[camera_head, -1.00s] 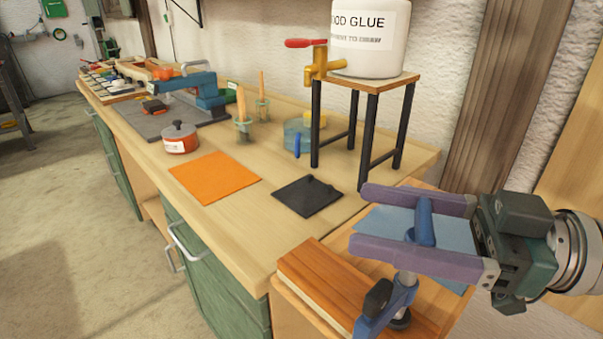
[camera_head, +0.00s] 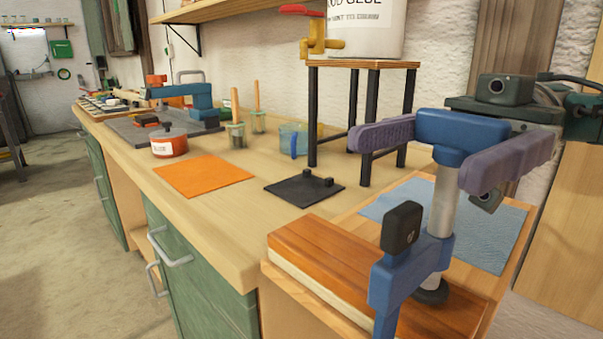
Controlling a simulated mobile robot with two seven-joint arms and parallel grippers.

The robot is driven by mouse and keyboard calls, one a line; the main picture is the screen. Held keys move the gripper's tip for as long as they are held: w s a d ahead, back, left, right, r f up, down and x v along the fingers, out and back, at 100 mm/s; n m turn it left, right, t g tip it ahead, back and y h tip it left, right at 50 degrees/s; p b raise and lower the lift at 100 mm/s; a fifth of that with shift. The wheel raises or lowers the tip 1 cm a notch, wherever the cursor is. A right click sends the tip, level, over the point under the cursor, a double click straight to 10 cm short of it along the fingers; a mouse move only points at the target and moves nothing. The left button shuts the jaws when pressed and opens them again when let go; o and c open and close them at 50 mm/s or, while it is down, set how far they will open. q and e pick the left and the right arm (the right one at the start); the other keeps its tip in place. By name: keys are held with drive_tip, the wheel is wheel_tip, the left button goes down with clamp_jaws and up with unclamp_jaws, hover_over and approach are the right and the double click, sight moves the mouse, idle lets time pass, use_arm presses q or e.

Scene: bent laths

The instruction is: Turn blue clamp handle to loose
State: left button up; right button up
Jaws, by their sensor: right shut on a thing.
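The blue clamp (camera_head: 405,275) stands at the near right edge of the workbench, over a reddish-brown wooden board. Its grey screw rises to a blue bar handle (camera_head: 462,130), and a black pad (camera_head: 430,292) is at its foot. I cannot tell whether the pad presses on the board. My right gripper (camera_head: 418,160) comes in from the back right. Its two purple fingers are shut on the blue handle, one at each end. My left gripper is not in view.
A blue sheet (camera_head: 490,225) lies behind the clamp. A glue container (camera_head: 368,28) with a yellow tap (camera_head: 322,45) stands on a black-legged stand (camera_head: 312,115). A black plate (camera_head: 300,190), an orange mat (camera_head: 203,178) and a red pot (camera_head: 169,143) lie farther left.

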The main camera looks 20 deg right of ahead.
drive_tip(key=shift+n+g+b, duration=0.3)
drive_tip(key=shift+n+g, duration=0.1)
drive_tip(key=shift+g, duration=0.1)
drive_tip(key=shift+s+r+n+g+h+b, duration=0.2)
drive_tip(key=shift+n+g+h+b, duration=0.3)
drive_tip(key=shift+g, duration=0.4)
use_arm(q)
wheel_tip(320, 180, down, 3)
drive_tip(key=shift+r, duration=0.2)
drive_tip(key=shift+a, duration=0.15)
use_arm(e)
drive_tip(key=shift+r+n, duration=0.1)
drive_tip(key=shift+n, duration=0.2)
drive_tip(key=o, duration=1.2)
drive_tip(key=shift+d, duration=0.1)
